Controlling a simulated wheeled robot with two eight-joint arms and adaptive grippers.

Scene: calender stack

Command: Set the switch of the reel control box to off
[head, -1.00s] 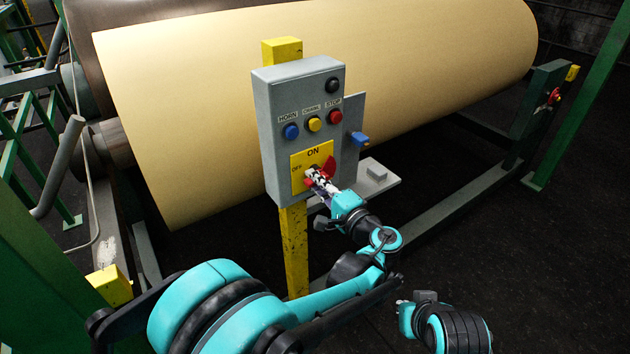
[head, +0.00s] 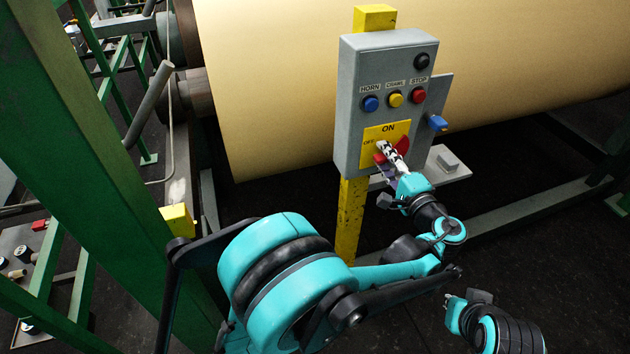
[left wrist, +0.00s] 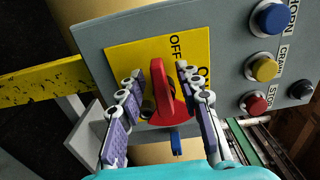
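The reel control box (head: 350,110) is a grey box on a yellow post, with a yellow plate (head: 372,131) marked ON and OFF. The red switch (head: 402,144) is on that plate, partly covered by my left gripper in the head view. In the left wrist view the red switch (left wrist: 162,95) stands between the spread fingers of my left gripper (left wrist: 157,84). The handle's narrow end points near OFF there. My right gripper (head: 450,299) is low in the head view, its fingers unclear.
Blue (head: 370,103), yellow (head: 395,99) and red (head: 419,95) buttons and a black knob (head: 422,61) sit above the plate. A blue lever (head: 437,123) is at the box's right. A large cream roll (head: 270,80) stands behind. A green post (head: 90,120) is at left.

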